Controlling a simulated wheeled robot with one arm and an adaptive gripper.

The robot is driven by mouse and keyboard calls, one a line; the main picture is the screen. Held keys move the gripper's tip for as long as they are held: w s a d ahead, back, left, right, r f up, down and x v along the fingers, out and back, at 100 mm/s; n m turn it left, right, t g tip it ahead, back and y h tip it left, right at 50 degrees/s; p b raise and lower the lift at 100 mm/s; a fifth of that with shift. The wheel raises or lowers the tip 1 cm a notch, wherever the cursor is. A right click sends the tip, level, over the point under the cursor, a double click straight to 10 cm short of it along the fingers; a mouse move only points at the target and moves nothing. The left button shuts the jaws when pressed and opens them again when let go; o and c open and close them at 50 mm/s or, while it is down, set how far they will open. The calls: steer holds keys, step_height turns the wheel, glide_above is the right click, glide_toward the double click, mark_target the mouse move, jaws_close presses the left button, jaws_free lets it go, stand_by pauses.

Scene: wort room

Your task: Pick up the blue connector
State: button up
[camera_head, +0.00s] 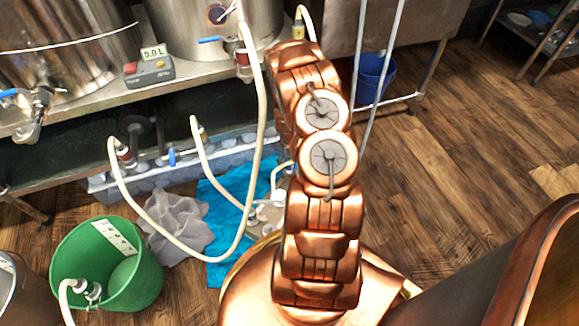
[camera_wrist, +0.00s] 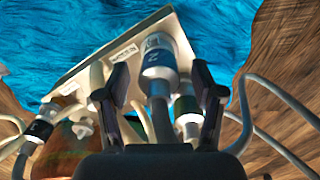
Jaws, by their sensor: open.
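In the wrist view, the blue connector (camera_wrist: 158,58) is a pale cylinder with a blue band and a "2" on it, with a grey hose below. It stands in front of a cream panel (camera_wrist: 92,72) with labels. My gripper (camera_wrist: 159,72) is open, with one dark finger on each side of the connector and visible gaps between. A green-banded connector (camera_wrist: 187,108) is close to the right finger. A black-banded connector (camera_wrist: 40,131) is at the left. In the head view, my arm hides the gripper and the blue connector; part of the panel's pale fittings (camera_head: 268,210) shows.
A blue cloth (camera_head: 228,205) lies under the panel, beside a grey rag (camera_head: 178,226). A green bucket (camera_head: 130,270) stands at left. Pale hoses (camera_head: 258,110) hang from the steel vessels and cross near my arm. The wooden floor at right (camera_head: 450,170) is largely clear.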

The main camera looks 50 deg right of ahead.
jaws_close()
stand_by(0.6)
steer(key=shift+r, duration=0.15)
step_height(320, 180, up, 10)
steer(key=p, duration=0.3)
stand_by(0.4)
steer(key=shift+r+p, duration=0.75)
steer(key=shift+r, duration=1.35)
